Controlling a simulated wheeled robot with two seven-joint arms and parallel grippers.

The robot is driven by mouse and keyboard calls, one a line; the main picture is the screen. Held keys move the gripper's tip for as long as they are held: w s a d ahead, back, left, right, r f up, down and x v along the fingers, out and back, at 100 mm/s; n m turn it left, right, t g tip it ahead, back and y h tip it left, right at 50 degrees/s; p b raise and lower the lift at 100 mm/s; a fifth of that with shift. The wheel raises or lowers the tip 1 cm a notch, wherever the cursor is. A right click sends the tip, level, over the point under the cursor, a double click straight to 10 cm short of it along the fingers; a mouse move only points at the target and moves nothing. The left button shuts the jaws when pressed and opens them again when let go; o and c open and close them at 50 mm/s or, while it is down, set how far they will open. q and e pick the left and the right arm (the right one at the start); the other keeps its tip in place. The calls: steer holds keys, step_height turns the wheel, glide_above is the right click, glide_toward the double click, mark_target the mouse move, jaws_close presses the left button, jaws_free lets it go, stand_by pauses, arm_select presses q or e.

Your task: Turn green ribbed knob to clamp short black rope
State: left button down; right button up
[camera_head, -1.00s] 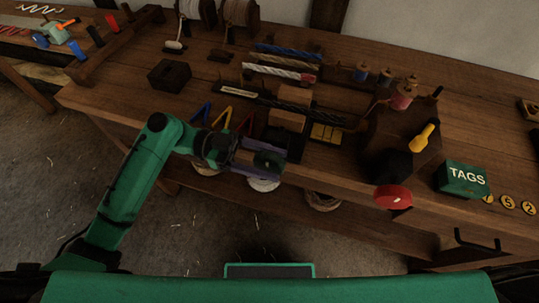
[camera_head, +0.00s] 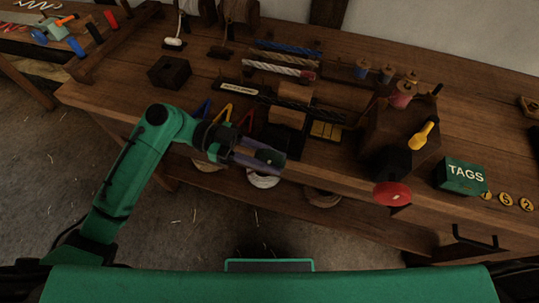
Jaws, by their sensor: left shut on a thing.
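The green ribbed knob (camera_head: 271,157) is at the front edge of the bench, mostly hidden by my left gripper (camera_head: 263,156). The left gripper comes in from the left and its purple-grey jaws are shut on the knob. Just behind it is a clamp with two light wooden blocks (camera_head: 287,117), close together. The short black rope (camera_head: 318,113) runs to the right from between these blocks. Its contact with the blocks is too small to tell. My right gripper is not in view.
Blue and white-red ropes (camera_head: 280,68) lie behind the clamp. A yellow block (camera_head: 327,130) sits right of it. Further right are a wooden box with a yellow-handled tool (camera_head: 424,135), a red disc (camera_head: 392,195) and a green TAGS box (camera_head: 461,177). Coloured hooks (camera_head: 224,113) are left.

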arm_select(q)
steer(key=y+p, duration=0.1)
steer(key=t+y, duration=0.1)
steer(key=shift+d+r+y+p, duration=0.1)
steer(key=shift+r+y+p, duration=0.15)
steer(key=shift+y+p, duration=0.15)
steer(key=shift+f+t+y+p, duration=0.15)
steer(key=shift+t+y+p, duration=0.15)
steer(key=shift+y+p, duration=0.7)
steer(key=shift+f, duration=0.1)
steer(key=c, duration=0.6)
jaws_free()
steer(key=shift+c, duration=0.2)
steer(key=b+v, duration=0.2)
steer(key=v, duration=1.2)
steer(key=shift+r, duration=0.3)
